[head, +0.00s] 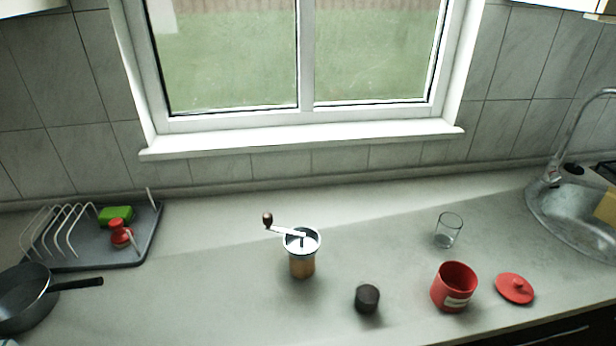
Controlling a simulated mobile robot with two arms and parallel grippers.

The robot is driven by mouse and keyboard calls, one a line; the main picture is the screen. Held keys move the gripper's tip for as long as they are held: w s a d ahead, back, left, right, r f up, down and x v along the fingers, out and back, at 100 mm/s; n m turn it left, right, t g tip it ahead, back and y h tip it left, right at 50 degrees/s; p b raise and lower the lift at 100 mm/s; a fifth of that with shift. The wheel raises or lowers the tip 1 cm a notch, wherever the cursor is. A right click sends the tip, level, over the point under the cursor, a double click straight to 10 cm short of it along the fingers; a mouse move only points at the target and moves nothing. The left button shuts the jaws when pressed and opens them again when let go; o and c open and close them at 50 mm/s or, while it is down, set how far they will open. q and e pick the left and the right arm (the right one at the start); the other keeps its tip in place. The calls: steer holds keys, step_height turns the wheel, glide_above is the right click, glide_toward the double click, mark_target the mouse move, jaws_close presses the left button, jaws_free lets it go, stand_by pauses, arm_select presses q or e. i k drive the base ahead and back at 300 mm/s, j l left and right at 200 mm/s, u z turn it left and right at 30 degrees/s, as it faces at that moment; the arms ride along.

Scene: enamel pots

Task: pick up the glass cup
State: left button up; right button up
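The glass cup (448,231) is clear and stands upright on the counter at the right. It is behind the open red pot (454,287) and to the left of the sink. It appears empty, and nothing touches it. Neither my left nor my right gripper shows in the head view.
A red lid (515,288) lies right of the pot. A dark small cup (367,298) and a coffee grinder (301,252) stand to the left. A dish rack (140,243) and pan (24,300) are far left; the sink (572,215) is right. The counter behind the glass is clear.

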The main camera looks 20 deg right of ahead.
mark_target(368, 295)
steer(key=z, duration=1.1)
